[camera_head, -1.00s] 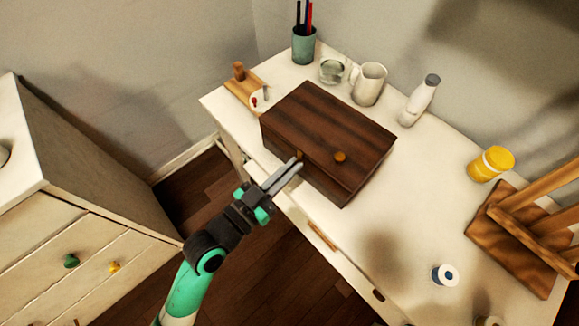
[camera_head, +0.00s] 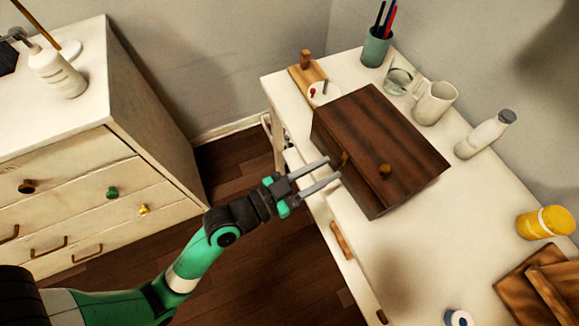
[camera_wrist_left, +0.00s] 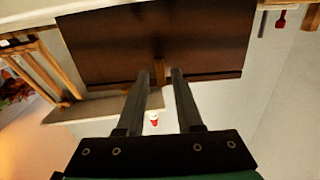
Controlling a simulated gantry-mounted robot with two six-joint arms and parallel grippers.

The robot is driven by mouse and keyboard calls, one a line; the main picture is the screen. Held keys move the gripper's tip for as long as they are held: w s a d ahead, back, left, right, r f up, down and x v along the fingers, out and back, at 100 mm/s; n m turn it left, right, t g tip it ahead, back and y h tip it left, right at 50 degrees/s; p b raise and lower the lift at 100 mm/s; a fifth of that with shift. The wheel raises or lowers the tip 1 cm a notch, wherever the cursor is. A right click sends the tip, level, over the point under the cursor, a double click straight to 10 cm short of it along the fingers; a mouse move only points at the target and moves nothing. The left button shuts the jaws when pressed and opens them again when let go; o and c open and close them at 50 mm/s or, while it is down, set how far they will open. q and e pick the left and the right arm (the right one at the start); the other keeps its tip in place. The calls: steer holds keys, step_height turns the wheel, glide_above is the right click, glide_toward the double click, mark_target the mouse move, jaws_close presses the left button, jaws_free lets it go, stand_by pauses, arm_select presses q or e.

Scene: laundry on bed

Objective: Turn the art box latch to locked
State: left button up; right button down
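The art box (camera_head: 372,135) is a dark brown wooden box, shut, on the white desk. In the left wrist view the latch (camera_wrist_left: 159,72) shows upright against the box (camera_wrist_left: 110,45), lined up with the gap between the spread fingers. I cannot tell whether a finger touches it. My right gripper is in no view.
On the desk (camera_head: 462,215), a pen cup (camera_head: 376,48), a glass (camera_head: 397,80), a white mug (camera_head: 433,103), a bottle (camera_head: 485,135) and a yellow jar (camera_head: 545,223) stand behind or right of the box. A white dresser (camera_head: 110,130) is at left.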

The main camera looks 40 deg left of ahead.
arm_select(q)
steer(key=v, duration=0.9)
steer(key=shift+s+b, duration=0.35)
steer(key=shift+r, duration=0.1)
